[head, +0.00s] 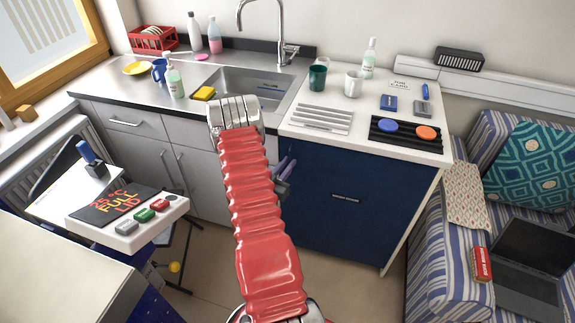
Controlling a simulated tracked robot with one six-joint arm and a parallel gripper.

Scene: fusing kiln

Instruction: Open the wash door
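I cannot tell which of these is the wash door. My red-sleeved arm rises through the middle and hides part of both fronts. What seems to be my gripper (286,168) shows as two purplish-grey finger tips beside the arm, in front of the blue front's left edge. Its body is mostly hidden. I cannot tell its opening or contact with the front.
A striped sofa (430,270) with a laptop bounds the right. Some floor is bare before the cabinets.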

